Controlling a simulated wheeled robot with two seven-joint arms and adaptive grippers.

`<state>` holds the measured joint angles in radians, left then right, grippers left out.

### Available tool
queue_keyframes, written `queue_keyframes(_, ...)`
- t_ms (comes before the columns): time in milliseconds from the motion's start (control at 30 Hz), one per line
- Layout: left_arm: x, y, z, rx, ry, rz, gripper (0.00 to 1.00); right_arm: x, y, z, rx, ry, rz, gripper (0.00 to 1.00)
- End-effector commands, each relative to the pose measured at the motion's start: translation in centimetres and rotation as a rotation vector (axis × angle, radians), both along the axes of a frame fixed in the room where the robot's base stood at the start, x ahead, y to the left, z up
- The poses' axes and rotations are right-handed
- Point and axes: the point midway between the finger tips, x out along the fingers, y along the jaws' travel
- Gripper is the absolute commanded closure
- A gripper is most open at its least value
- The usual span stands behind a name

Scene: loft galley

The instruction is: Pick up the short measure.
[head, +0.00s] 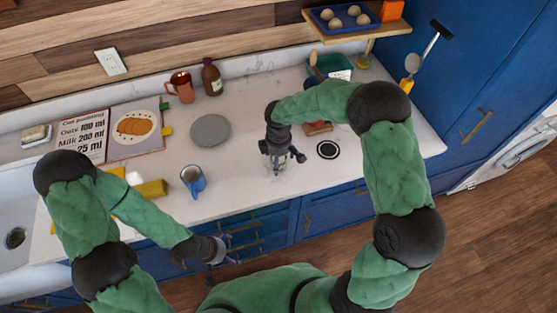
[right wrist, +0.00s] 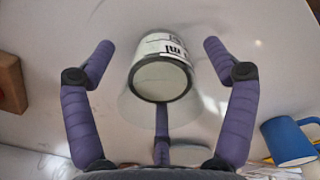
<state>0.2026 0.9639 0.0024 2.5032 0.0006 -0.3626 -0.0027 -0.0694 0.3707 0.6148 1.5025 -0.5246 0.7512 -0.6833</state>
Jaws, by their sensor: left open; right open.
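The short measure, a clear cup with a dark rim and a white label ending in "ml", shows in the right wrist view (right wrist: 160,80). It lies between the spread fingers of my right gripper (right wrist: 160,62), with gaps on both sides. In the head view my right gripper (head: 281,158) points down over the counter and mostly hides the measure. My left gripper (head: 222,250) is open and empty, low in front of the counter's front edge.
A blue mug (head: 193,180) and a grey plate (head: 210,130) stand left of my right gripper on the white counter (head: 240,185). A reddish block (head: 318,128) lies just behind it, and a black-and-white disc (head: 328,150) lies to its right. A copper jug (head: 181,87) and brown bottle (head: 212,78) stand at the back.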

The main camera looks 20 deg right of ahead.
Motion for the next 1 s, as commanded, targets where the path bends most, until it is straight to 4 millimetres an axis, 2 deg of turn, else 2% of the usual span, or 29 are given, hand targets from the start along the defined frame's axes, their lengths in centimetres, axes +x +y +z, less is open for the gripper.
queue_keyframes(167, 0.0, 0.0, 0.03, 0.0, 0.0, 0.0, 0.0, 0.04, -0.02, 0.0, 0.0, -0.001, 0.0, 0.14)
queue_keyframes(267, 0.0, 0.0, 0.03, 0.0, 0.0, 0.0, 0.0, 0.04, -0.02, 0.01, 0.0, -0.001, 0.0, 0.37)
queue_keyframes(400, 0.0, 0.0, 0.03, 0.0, 0.0, 0.0, 0.0, 0.04, -0.02, 0.02, 0.0, -0.001, 0.0, 0.77)
queue_keyframes(433, 0.0, 0.0, 0.03, 0.0, 0.0, 0.0, 0.0, 0.03, -0.01, 0.01, 0.0, -0.001, 0.0, 0.82)
queue_keyframes(1000, 0.0, 0.0, 0.09, 0.0, 0.0, 0.0, 0.0, 0.08, -0.02, 0.54, 0.0, -0.002, 0.0, 0.82)
